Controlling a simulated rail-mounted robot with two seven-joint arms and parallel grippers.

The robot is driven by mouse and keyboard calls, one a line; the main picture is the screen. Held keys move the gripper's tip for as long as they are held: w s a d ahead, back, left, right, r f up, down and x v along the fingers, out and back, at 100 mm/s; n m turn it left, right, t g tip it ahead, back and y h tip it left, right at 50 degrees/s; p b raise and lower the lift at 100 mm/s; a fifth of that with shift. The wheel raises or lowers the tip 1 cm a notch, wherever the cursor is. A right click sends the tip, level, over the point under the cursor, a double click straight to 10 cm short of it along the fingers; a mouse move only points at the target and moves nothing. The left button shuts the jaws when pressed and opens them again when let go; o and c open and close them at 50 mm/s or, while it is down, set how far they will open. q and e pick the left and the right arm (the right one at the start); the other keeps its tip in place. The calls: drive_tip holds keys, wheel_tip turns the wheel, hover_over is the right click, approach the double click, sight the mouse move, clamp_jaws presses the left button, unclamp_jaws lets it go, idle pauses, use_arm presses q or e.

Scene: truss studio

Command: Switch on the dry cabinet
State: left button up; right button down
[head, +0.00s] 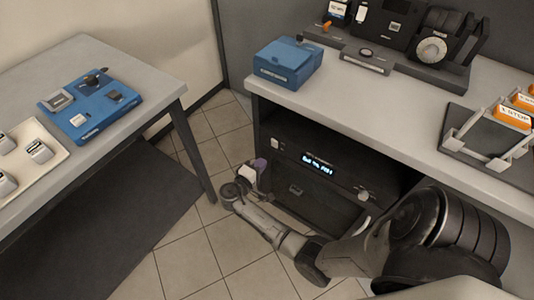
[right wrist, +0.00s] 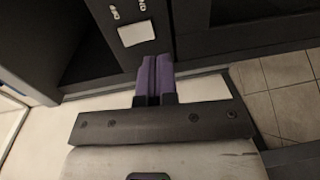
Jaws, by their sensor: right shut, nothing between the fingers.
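The dry cabinet (head: 293,143) is a dark box under the right-hand table, with a lit blue-white display (head: 318,163), a small knob (head: 363,195) and a dark front. My right gripper (head: 260,165) is at the cabinet's left front, its purple fingers shut and empty. In the right wrist view the shut fingers (right wrist: 155,75) point at a dark panel bearing a pale rectangular plate (right wrist: 136,33) with small white marks above it. The fingertips are just below and right of the plate; I cannot tell whether they touch the panel. My left gripper is not in view.
The right table (head: 390,110) overhangs the cabinet and carries a blue box (head: 287,62), dark equipment (head: 410,35) and a rack with orange labels (head: 490,130). A left table (head: 130,65) holds a blue board (head: 90,103) and a pale tray (head: 30,155). Tiled floor (head: 185,240) lies clear between.

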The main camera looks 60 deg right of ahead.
drive_tip(key=a+p, duration=0.1)
drive_tip(key=a, duration=0.6)
drive_tip(key=shift+w+a+f, duration=0.2)
drive_tip(key=shift+w+f, duration=0.2)
